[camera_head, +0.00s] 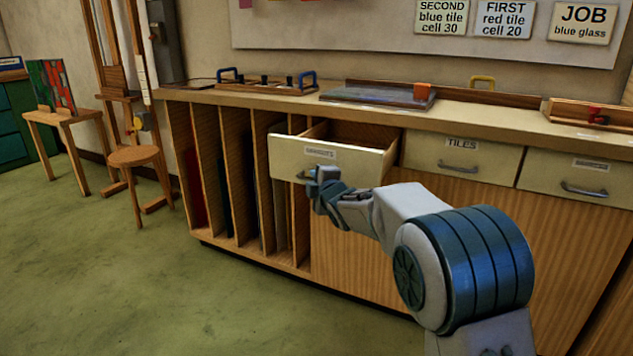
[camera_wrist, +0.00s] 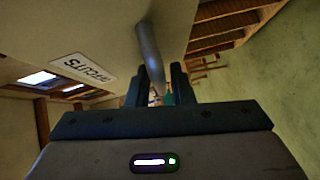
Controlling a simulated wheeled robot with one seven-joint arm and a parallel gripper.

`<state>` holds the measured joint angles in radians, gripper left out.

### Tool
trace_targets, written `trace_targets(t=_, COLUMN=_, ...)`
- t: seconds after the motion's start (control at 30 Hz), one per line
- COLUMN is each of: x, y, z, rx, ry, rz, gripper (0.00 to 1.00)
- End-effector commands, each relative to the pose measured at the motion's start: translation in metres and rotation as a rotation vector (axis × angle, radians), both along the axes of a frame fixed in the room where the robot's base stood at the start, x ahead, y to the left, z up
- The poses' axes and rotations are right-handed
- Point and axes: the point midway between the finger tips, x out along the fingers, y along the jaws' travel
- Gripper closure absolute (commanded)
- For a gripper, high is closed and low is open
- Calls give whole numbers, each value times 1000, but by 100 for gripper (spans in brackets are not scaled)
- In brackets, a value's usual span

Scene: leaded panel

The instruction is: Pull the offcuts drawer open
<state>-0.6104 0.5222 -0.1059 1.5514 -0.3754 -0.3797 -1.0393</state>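The offcuts drawer (camera_head: 335,164) has a cream front with a small label and stands pulled out of the bench, its inside partly showing. In the wrist view its front (camera_wrist: 100,35) bears the label OFFCUTS. My gripper (camera_head: 318,178) is at the drawer's front. In the wrist view the grey bar handle (camera_wrist: 149,48) runs down between the two dark fingers (camera_wrist: 158,85), which look closed around it. The far end of the handle is hidden between the fingers.
The TILES drawer (camera_head: 460,158) and another drawer (camera_head: 577,178) to its right are closed. Below left are open upright slots (camera_head: 240,190) holding sheets. The green floor in front is clear.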

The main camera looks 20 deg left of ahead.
Motion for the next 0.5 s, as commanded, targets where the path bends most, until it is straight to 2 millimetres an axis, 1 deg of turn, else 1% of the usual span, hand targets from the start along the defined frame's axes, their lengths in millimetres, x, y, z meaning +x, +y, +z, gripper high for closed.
trace_targets(t=0.17, x=-3, y=-1, z=1, rx=0, ry=0, rz=1, gripper=80)
trace_targets(t=0.27, x=-9, y=-6, z=3, rx=-1, ry=1, rz=0, gripper=80)
trace_targets(t=0.37, x=-19, y=-15, z=6, rx=1, ry=1, rz=0, gripper=80)
trace_targets(t=0.5, x=-38, y=-30, z=10, rx=1, ry=-1, rz=0, gripper=80)
